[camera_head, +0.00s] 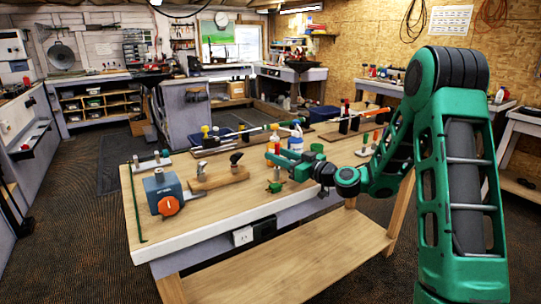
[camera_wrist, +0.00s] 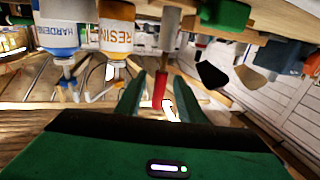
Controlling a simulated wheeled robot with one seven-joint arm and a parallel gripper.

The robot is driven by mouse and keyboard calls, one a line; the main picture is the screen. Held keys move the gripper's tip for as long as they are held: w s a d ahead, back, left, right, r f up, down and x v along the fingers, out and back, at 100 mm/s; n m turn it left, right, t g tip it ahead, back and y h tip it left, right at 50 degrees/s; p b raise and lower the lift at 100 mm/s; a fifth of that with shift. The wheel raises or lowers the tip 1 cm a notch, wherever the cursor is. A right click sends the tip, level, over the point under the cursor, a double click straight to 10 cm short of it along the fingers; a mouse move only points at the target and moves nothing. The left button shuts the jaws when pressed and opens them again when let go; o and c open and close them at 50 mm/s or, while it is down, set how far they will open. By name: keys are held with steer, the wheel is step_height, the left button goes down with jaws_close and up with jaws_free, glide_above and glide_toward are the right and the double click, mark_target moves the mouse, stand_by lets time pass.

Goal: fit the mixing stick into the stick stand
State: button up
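My gripper (camera_wrist: 158,98) has its two green fingers apart in the wrist view, which is upside down. A slim red stick (camera_wrist: 160,90), perhaps the mixing stick, appears in the gap between them, with visible space on both sides. I cannot tell whether it is between the fingers or beyond them. A pale grey cylinder (camera_wrist: 170,28) is in line with the red stick; I cannot tell if it is the stick stand. In the head view my gripper (camera_head: 276,157) is low over the middle of the workbench (camera_head: 225,208), and the stick is not clear.
A hardener bottle (camera_wrist: 60,28) and a resin bottle (camera_wrist: 116,30) stand close to my gripper. A green cup (camera_head: 317,148) is beside it on the bench. A blue device with an orange knob (camera_head: 168,205) stands at the left. The bench's front right is mostly clear.

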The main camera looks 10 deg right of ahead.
steer(key=v, duration=0.7)
steer(key=shift+w, duration=0.1)
stand_by(0.5)
steer(key=shift+s+a+f+n+g, duration=0.3)
steer(key=shift+s+a+g, duration=0.15)
steer(key=shift+s+a, duration=0.1)
steer(key=shift+s+a+f+n+g, duration=0.2)
steer(key=shift+s+a+f+g, duration=0.15)
steer(key=shift+s+a+g, duration=0.15)
steer(key=s+d+f+m+g+h, duration=0.1)
steer(key=s+f+g+h, duration=0.15)
steer(key=s, duration=0.35)
steer(key=s+d+f+g+h, duration=0.2)
steer(key=s+f+g, duration=0.2)
steer(key=s, duration=0.2)
steer(key=s+d+r+m+g+h, duration=0.1)
steer(key=s+d+m, duration=0.5)
steer(key=s, duration=0.9)
steer(key=s+d+r+m+g+h, duration=0.1)
steer(key=s+d+m+g+h, duration=0.3)
steer(key=s, duration=1.1)
steer(key=d+m+g, duration=0.1)
steer(key=d+m, duration=0.1)
steer(key=m, duration=0.1)
steer(key=shift+d+r+g, duration=0.2)
steer(key=shift+d+g, duration=0.2)
